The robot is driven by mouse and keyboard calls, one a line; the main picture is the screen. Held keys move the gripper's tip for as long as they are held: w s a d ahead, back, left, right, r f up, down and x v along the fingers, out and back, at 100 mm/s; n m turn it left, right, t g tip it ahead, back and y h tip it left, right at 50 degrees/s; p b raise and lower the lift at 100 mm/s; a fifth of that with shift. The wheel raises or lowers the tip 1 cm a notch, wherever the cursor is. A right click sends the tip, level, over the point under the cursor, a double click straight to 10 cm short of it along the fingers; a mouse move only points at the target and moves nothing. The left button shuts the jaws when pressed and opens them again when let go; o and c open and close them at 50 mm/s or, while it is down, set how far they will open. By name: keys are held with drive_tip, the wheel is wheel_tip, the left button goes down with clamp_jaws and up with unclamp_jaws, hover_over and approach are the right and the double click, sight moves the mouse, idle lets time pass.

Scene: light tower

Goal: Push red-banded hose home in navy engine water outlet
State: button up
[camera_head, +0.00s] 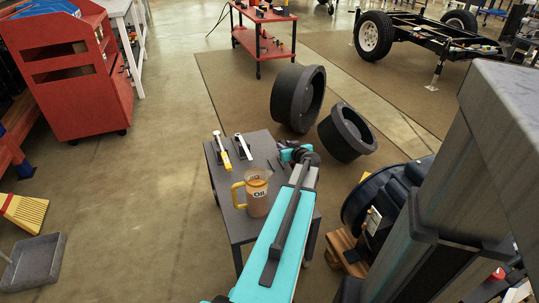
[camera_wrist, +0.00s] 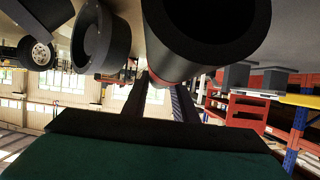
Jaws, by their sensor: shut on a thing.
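My gripper (camera_wrist: 160,98) shows in the wrist view with its dark fingers on a thick black hollow tube (camera_wrist: 178,65), its open end large at the top of the picture. A dark navy engine (camera_head: 366,202) stands at the right, partly hidden by my grey column. Its water outlet cannot be made out. The tube's distance from the engine cannot be told.
The grey table (camera_head: 238,218) holds an orange jug (camera_head: 257,192) marked OIL and clamp-like tools (camera_head: 243,146). Two black flanged rings (camera_head: 297,97) stand beyond it. A red cabinet (camera_head: 75,85) is at left, a red cart (camera_head: 262,38) behind. The floor between is clear.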

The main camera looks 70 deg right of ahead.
sight(271, 156)
drive_tip(key=shift+w+a+f, duration=0.1)
drive_tip(key=shift+w+a, duration=0.05)
drive_tip(key=shift+w, duration=0.75)
drive_tip(key=shift+w+a+f, duration=0.1)
drive_tip(key=shift+w, duration=0.8)
drive_tip(key=shift+w+a, duration=0.1)
drive_tip(key=shift+w, duration=0.55)
drive_tip(key=shift+w+f+b, duration=0.35)
drive_tip(key=shift+f+b, duration=0.05)
drive_tip(key=shift+f, duration=0.2)
drive_tip(key=shift+w+f+b, duration=0.3)
drive_tip(key=shift+f+b, duration=0.05)
drive_tip(key=shift+f, duration=0.2)
drive_tip(key=shift+a+f, duration=0.1)
drive_tip(key=shift+f, duration=0.45)
clamp_jaws()
drive_tip(key=o, duration=1.1)
unclamp_jaws()
drive_tip(key=shift+c, duration=0.2)
